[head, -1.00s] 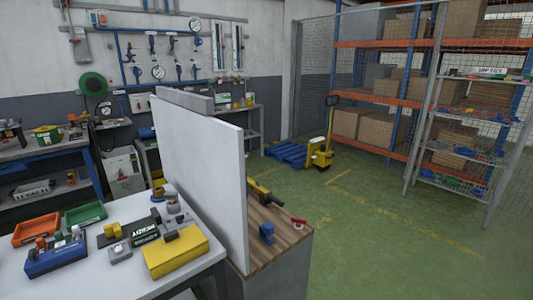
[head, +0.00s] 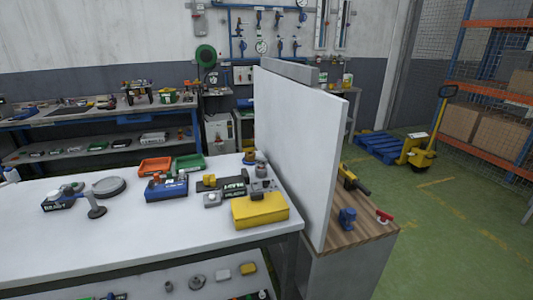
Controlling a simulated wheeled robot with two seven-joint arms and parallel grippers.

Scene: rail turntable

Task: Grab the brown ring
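I cannot make out a brown ring for sure at this size. A small brownish-yellow thing (head: 249,158) stands at the back right of the white table (head: 120,235), near the white partition; I cannot tell whether it is a ring. A round grey disc (head: 109,187) lies on the left half of this table. Neither of my grippers is in view.
An orange tray (head: 155,166), a green tray (head: 189,162), a blue box (head: 166,188) and a yellow block (head: 260,209) sit on the table. A tall white partition (head: 296,150) stands at its right end. Green floor (head: 450,230) is open at right.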

